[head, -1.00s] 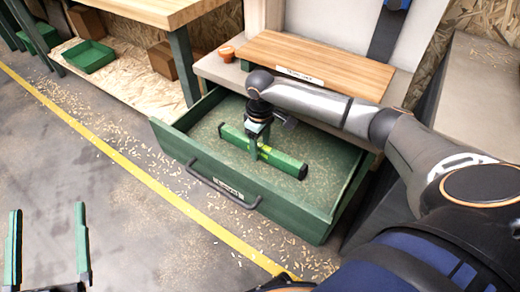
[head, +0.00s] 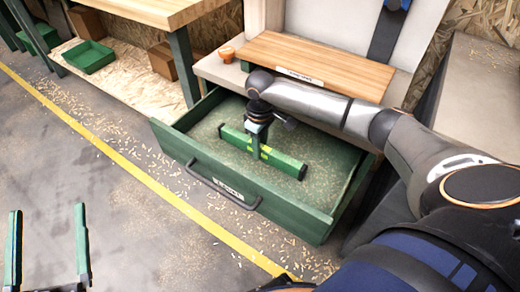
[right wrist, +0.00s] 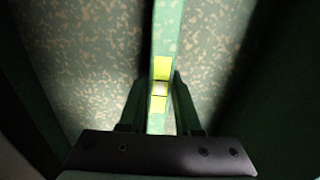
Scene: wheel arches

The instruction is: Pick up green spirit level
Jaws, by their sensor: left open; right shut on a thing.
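The green spirit level (head: 283,162) is a long green bar with yellow-green vial windows. It is in the open green drawer (head: 165,141), in the middle of the head view. My right gripper (head: 257,150) reaches down from above and is shut on the level near its middle. In the right wrist view the level (right wrist: 166,30) runs up the picture between the two fingers (right wrist: 158,100), with the vial between them. I cannot tell how far it is above the drawer floor. My left gripper (head: 48,245) is open and empty over the floor at the lower left.
The drawer's walls surround the level, with a black handle (head: 222,187) in front. A green tray (head: 88,57) sits on a low shelf at the left. The floor in front is clear except for shavings.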

